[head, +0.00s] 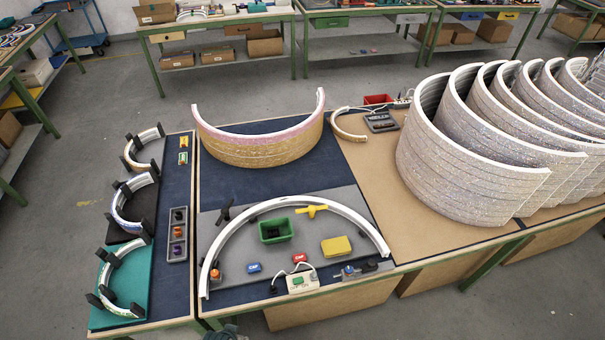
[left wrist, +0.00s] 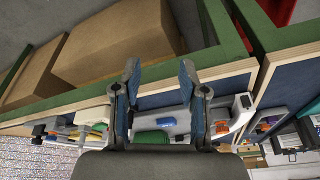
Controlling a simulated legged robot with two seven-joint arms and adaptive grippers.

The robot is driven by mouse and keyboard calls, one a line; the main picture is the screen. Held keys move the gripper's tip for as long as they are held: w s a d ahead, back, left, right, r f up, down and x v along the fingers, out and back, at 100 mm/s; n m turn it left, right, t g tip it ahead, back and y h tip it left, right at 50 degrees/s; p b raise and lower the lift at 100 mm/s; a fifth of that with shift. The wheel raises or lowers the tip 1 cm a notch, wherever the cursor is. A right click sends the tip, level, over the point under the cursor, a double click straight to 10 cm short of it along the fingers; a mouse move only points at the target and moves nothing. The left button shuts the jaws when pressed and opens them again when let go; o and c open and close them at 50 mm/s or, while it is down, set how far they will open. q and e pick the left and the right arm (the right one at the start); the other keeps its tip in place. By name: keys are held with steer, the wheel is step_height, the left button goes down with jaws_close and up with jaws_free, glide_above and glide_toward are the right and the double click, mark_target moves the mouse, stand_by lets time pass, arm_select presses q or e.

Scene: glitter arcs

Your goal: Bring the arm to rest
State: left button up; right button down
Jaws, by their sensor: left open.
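My left gripper (left wrist: 160,76) shows in the left wrist view with its two fingers apart and nothing between them. The wrist picture is upside down, with the table's wooden front edge behind the fingers. The gripper looks to be in front of that edge, apart from it. In the head view a small dark part, seemingly of my own arm, shows at the bottom edge; its jaws cannot be made out there. My right gripper is in neither view.
The bench holds a grey mat (head: 222,248) with a white arc (head: 300,200), a green bin (head: 276,230) and a yellow block (head: 336,247). Large glittery arcs (head: 450,170) stand at right. Cardboard boxes (left wrist: 115,45) sit under the table. Floor at lower left is clear.

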arm_select(q)
steer(key=s+d+f+g+b, duration=0.1)
steer(key=s+f, duration=0.2)
steer(key=f, duration=2)
steer(key=s+a+f+g+b, duration=0.1)
steer(key=s+a+f, duration=0.2)
steer(key=s+f, duration=1.3)
steer(key=shift+s+a+f, duration=0.15)
steer(key=shift+s+a, duration=0.05)
steer(key=shift+s, duration=0.5)
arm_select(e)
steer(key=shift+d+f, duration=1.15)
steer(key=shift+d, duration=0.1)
arm_select(q)
steer(key=shift+a, duration=0.1)
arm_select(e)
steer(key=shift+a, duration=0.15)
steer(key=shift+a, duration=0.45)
